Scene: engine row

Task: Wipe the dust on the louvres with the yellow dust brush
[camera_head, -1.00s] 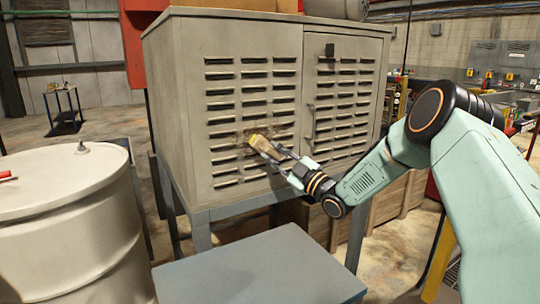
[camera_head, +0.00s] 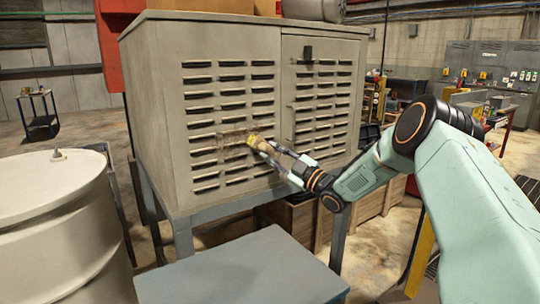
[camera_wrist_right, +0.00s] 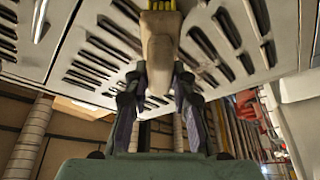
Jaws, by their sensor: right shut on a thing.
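The yellow dust brush (camera_head: 256,140) is in my right gripper (camera_head: 276,152), its yellow end against or very close to the louvres of the grey cabinet (camera_head: 228,95). A brownish dust patch (camera_head: 232,138) lies on the louvres around and left of the brush end. In the right wrist view, my right gripper (camera_wrist_right: 160,98) is shut on the brush's pale handle (camera_wrist_right: 160,50), and the yellow end is cut off at the top edge. Whether the bristles touch the louvres is too small to tell. My left gripper is not in view.
A white drum (camera_head: 60,225) stands at the left front. A blue-grey flat top (camera_head: 240,275) is low in front of the cabinet. The cabinet stands on a grey frame (camera_head: 185,240), with wooden crates (camera_head: 320,220) beneath and behind it.

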